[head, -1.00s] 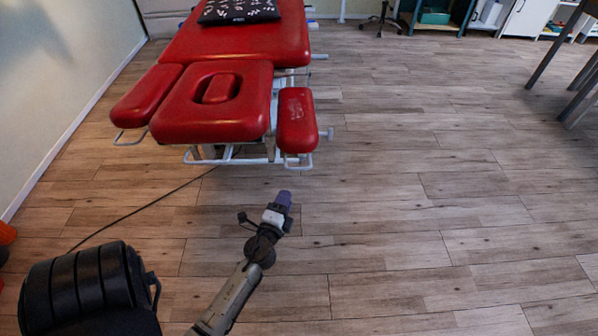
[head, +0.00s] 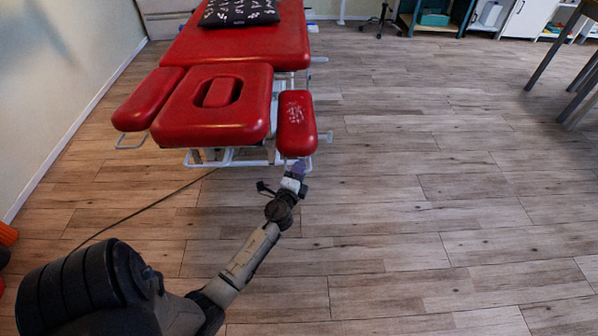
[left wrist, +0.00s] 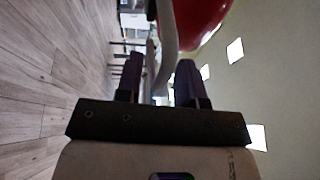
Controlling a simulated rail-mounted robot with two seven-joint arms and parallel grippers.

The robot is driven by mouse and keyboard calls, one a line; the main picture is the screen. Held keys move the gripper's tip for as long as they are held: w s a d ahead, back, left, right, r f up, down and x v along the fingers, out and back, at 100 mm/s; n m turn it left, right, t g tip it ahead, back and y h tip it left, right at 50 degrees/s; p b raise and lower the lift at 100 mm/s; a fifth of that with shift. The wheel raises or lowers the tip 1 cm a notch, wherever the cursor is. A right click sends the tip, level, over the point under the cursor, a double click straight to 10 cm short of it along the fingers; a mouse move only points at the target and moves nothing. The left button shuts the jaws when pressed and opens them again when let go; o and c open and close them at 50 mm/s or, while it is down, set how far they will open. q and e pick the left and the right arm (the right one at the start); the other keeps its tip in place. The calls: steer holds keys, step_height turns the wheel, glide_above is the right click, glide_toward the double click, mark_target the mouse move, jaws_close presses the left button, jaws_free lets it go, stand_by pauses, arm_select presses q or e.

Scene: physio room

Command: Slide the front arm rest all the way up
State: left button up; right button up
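The red arm rest (head: 296,124) on the right side of the red treatment table's head end has pale worn marks and a light metal frame under it. A matching arm rest (head: 148,98) is on the left side, past the headrest (head: 216,104). My left gripper (head: 299,167) is at the near end of the right arm rest. In the left wrist view my left gripper (left wrist: 160,82) has its fingers apart, with a grey metal bar (left wrist: 166,45) between them. The red pad (left wrist: 197,22) shows beyond. Whether the fingers touch the bar is unclear. My right gripper is out of view.
The red table (head: 240,45) stretches back, with a dark patterned cushion (head: 238,12) on it. A black cable (head: 150,206) lies on the floor to the left. Open wooden floor (head: 430,220) is to the right. Dark table legs (head: 555,50) stand at the far right.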

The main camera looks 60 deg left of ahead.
arm_select(q)
steer(key=shift+c, duration=0.5)
jaws_close()
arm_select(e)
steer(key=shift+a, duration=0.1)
